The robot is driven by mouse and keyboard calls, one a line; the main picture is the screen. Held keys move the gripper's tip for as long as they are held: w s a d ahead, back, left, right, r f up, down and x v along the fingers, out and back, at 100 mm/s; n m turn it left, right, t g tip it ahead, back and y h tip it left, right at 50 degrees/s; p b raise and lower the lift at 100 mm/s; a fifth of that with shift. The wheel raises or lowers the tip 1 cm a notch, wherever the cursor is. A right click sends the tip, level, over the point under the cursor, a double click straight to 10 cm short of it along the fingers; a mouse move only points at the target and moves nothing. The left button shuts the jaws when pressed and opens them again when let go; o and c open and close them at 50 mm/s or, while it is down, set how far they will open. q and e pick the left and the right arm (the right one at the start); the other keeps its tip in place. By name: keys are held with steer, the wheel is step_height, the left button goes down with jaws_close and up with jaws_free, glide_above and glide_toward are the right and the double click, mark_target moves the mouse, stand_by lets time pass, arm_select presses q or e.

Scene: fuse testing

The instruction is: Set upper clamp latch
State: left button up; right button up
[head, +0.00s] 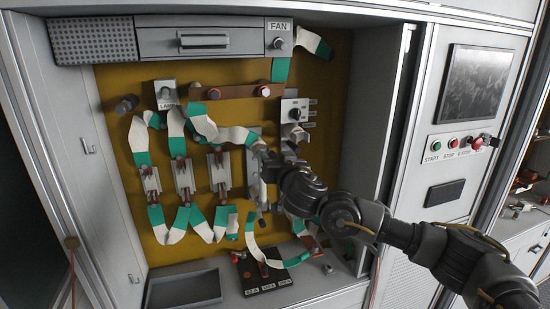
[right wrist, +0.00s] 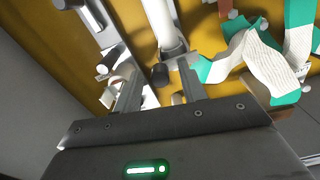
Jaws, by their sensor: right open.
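My right gripper (head: 268,160) reaches in from the right at the middle of the open cabinet, in front of a grey upright holder (head: 254,190). In the right wrist view its two fingers (right wrist: 160,82) are apart. A dark knob (right wrist: 161,74), likely part of the clamp, lies between or just behind the fingertips, below a white tube (right wrist: 164,22). I cannot tell whether the fingers touch it. The clamp latch itself is not clearly told apart; the gripper hides part of that area in the head view. My left gripper is not in view.
Green-and-white straps (head: 230,133) hang around the gripper on the ochre panel (head: 345,125). A switch block (head: 294,108) sits just above. A black fuse stand (head: 262,275) and a grey tray (head: 183,289) are on the cabinet floor. The cabinet's right wall (head: 385,130) stands near my arm.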

jaws_close()
steer(key=n+b, duration=0.1)
steer(key=b, duration=0.1)
steer(key=n+b, duration=0.1)
steer(key=b, duration=0.1)
steer(key=shift+a+r+n+b, duration=0.15)
steer(key=shift+r+n+b, duration=0.1)
steer(key=shift+n+b, duration=0.15)
steer(key=r+n+b, duration=0.1)
steer(key=n, duration=0.1)
steer(key=shift+s+a+r+n, duration=0.1)
steer(key=shift+r+n, duration=0.05)
steer(key=shift+n, duration=0.25)
steer(key=n+b, duration=0.1)
steer(key=n, duration=0.1)
steer(key=a+r+n+b, duration=0.1)
steer(key=n, duration=0.1)
steer(key=r+n+b, duration=0.1)
steer(key=n+b, duration=0.1)
steer(key=n, duration=0.1)
steer(key=shift+s+a, duration=0.3)
steer(key=shift+a, duration=0.1)
steer(key=shift+s+a+r+n+b, duration=0.1)
steer(key=shift+a+n+b, duration=0.25)
steer(key=shift+n, duration=0.5)
steer(key=shift+s+a+r+n+b, duration=0.1)
steer(key=shift+a+n+b, duration=0.25)
steer(key=shift+n, duration=0.5)
steer(key=shift+d, duration=0.1)
